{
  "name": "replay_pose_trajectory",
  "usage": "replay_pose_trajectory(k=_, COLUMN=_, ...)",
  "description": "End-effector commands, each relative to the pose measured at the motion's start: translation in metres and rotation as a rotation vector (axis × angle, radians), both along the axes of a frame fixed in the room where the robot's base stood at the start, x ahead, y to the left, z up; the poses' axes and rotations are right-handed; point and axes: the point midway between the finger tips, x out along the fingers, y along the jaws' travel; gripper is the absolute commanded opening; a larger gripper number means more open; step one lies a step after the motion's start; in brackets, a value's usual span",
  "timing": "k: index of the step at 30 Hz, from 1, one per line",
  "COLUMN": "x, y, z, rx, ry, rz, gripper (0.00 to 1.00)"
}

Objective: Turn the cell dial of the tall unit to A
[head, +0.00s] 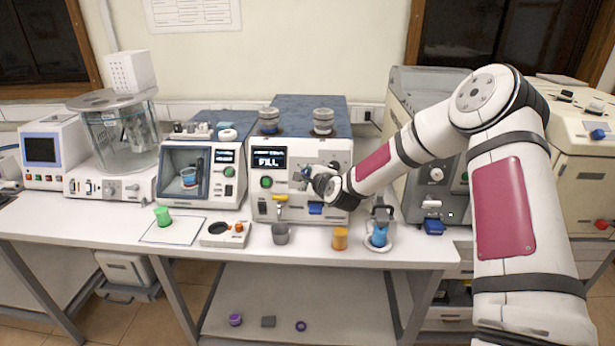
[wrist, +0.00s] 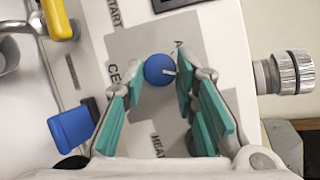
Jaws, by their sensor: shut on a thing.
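The tall unit (head: 337,155) stands in the middle of the bench in the head view, its display (head: 269,160) reading FILL. My gripper (head: 308,174) is at its front panel and covers the dial in that view. In the wrist view the round blue cell dial (wrist: 159,71) sits between the teal fingertips of my gripper (wrist: 161,80), which are shut on it. A white pointer mark on the dial points right. A letter A is printed on the panel just above and right of the dial. The CELL label is partly hidden by a finger.
A yellow lever (wrist: 58,18) and a blue part (wrist: 74,128) stick out of the panel near my fingers. A grey cup (head: 280,234), an orange cup (head: 340,239) and a blue vessel (head: 379,236) stand on the bench before the unit. A smaller unit (head: 203,160) is at left.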

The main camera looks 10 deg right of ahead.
Motion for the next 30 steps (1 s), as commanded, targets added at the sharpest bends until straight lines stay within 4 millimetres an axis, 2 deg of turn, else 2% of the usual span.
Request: replay_pose_trajectory(k=30, x=0.0066, y=0.0046, z=0.0065, rx=-0.808, ry=0.259, rz=0.398, gripper=0.00)
